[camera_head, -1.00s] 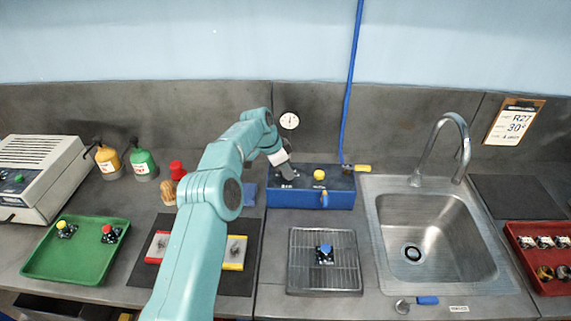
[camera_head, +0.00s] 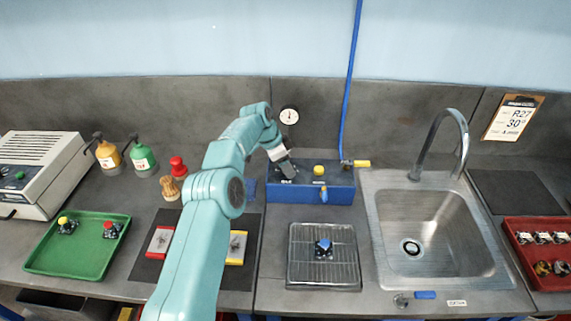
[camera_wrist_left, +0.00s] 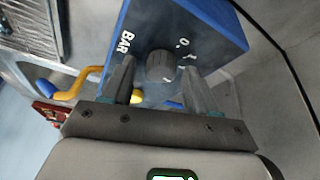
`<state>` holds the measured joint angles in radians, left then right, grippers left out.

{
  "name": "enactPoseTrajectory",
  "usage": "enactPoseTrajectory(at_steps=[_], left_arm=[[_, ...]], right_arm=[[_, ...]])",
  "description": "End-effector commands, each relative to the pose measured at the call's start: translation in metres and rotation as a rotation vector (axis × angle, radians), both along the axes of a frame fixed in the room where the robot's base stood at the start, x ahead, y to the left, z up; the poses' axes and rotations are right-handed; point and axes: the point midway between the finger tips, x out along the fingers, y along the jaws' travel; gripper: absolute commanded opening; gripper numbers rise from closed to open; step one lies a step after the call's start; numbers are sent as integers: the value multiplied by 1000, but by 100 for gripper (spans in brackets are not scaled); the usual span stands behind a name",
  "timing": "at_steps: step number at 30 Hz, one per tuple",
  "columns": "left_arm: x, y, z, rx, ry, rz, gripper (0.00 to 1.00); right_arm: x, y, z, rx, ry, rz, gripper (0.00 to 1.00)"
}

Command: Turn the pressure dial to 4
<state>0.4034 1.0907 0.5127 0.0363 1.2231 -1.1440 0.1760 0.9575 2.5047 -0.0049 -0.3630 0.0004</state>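The pressure dial (camera_wrist_left: 160,66) is a dark ribbed knob on the blue box (camera_wrist_left: 215,25), with white marks around it and the word BAR beside it. In the head view the blue box (camera_head: 340,190) stands against the back wall, and my gripper hides the dial. My left gripper (camera_wrist_left: 158,72) is open, one finger on each side of the dial; I cannot tell whether the fingers touch it. In the head view the left gripper (camera_head: 284,168) is at the left part of the box top. My right gripper is not in view.
A round gauge (camera_head: 289,116) is on the wall behind the box. A yellow knob (camera_head: 319,170) and a yellow-handled valve (camera_head: 355,163) are to the right. A wire rack (camera_head: 300,275) stands in front, the sink (camera_head: 390,240) to the right.

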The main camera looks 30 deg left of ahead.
Motion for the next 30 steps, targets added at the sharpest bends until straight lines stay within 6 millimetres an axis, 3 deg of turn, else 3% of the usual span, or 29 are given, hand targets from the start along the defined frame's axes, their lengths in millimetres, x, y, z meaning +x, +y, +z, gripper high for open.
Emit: enactPoseTrajectory(at_steps=[7, 15, 21, 30], left_arm=[[-4, 5, 13, 1, -1, 1, 58], [-22, 19, 72, 2, -3, 2, 58], [-32, 26, 103, 1, -1, 0, 58], [-35, 29, 111, 1, 1, 0, 58]], right_arm=[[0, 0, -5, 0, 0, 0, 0], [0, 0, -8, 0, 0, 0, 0], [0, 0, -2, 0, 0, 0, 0], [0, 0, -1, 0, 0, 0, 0]])
